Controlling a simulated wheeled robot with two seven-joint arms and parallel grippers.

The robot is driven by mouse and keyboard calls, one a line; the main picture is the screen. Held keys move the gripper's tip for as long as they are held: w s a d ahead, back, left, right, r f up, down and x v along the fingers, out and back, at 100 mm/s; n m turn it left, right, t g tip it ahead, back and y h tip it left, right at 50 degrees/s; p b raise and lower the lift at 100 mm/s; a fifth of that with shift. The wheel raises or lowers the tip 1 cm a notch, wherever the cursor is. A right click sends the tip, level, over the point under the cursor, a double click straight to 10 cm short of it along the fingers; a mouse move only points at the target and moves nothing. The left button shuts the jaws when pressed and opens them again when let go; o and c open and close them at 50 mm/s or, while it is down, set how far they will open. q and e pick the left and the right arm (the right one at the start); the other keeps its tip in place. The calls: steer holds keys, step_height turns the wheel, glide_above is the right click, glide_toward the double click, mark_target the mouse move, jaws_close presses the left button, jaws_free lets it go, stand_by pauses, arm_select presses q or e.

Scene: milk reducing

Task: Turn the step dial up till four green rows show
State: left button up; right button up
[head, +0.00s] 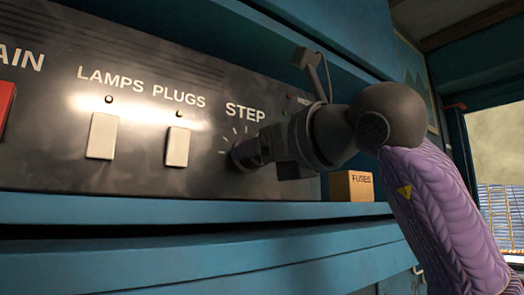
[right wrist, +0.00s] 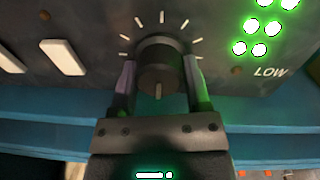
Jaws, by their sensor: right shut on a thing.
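The step dial (head: 240,156) is a dark round knob on the black panel, under the word STEP, with white tick marks fanned around it. In the right wrist view the dial (right wrist: 160,62) shows a pale pointer line on its face, toward the picture's bottom. My right gripper (right wrist: 159,78) is shut on the dial, one finger on each side; it also shows in the head view (head: 252,150), covering part of the dial. Green lights (right wrist: 256,38) glow in pairs above the word LOW; three rows show, the top one cut by the frame edge. My left gripper is out of view.
Left of the dial are the PLUGS switch (head: 177,147), the LAMPS switch (head: 102,136) and a red switch (head: 5,105). A small FUSES box (head: 352,186) stands on the blue shelf (head: 180,208), behind my right arm. The space before the switches is clear.

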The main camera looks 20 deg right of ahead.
steer(key=shift+r, duration=0.2)
steer(key=o, duration=1.3)
steer(key=shift+w+f, duration=0.1)
steer(key=shift+f, duration=0.05)
steer(key=shift+s+d+f+b, duration=0.1)
steer(key=shift+s+d+b, duration=0.05)
steer(key=shift+s+b, duration=0.2)
steer(key=b+v, duration=0.3)
steer(key=v, duration=0.6)
steer(key=shift+s, duration=0.1)
